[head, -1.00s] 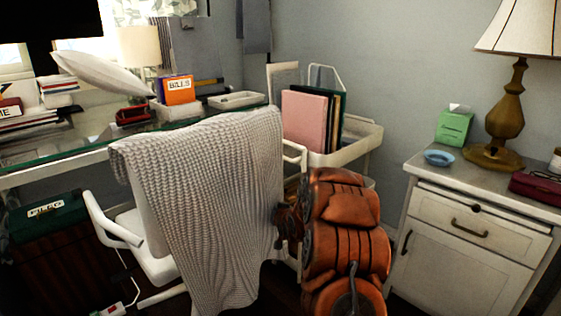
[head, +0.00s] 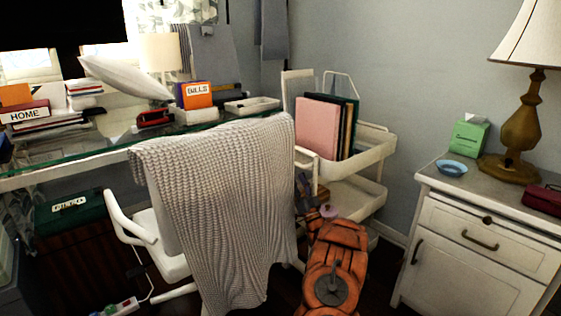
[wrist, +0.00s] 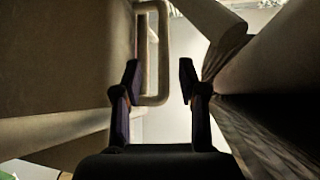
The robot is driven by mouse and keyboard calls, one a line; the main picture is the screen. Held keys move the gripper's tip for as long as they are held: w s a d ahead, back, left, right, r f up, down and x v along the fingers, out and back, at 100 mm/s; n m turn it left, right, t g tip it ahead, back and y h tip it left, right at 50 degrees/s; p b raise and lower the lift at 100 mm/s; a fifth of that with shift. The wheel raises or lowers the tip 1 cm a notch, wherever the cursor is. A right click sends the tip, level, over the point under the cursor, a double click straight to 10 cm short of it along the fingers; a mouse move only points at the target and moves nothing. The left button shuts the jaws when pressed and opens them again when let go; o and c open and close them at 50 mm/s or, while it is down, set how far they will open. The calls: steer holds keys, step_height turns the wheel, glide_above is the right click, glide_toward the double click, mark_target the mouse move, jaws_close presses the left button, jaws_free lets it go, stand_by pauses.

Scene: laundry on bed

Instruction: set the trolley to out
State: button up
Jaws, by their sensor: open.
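The white tiered trolley (head: 372,152) stands against the wall between the desk chair and the cabinet. Its upper basket holds a pink folder (head: 317,127) and darker ones. A pale handle (head: 306,163) is on its near left side. My gripper (head: 314,203) is low in front of the trolley, beside the blanket's right edge, and small in the head view. In the wrist view my gripper (wrist: 160,80) is open, with a pale loop-shaped bar, likely the trolley handle (wrist: 164,50), showing between and beyond the fingertips. I cannot tell how deep the bar is between them.
A chair draped with a knitted blanket (head: 215,200) stands close at the left of my arm. A white cabinet (head: 470,270) with a lamp (head: 520,130) is at the right. The glass desk (head: 110,150) is behind the chair. Dark floor shows between trolley and cabinet.

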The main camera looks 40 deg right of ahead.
mark_target(291, 161)
steer(key=shift+t, duration=0.3)
steer(key=b+x, duration=0.2)
steer(key=x, duration=0.5)
steer(key=shift+w+a+r, duration=0.1)
steer(key=shift+w+r, duration=0.05)
steer(key=shift+r, duration=0.15)
jaws_close()
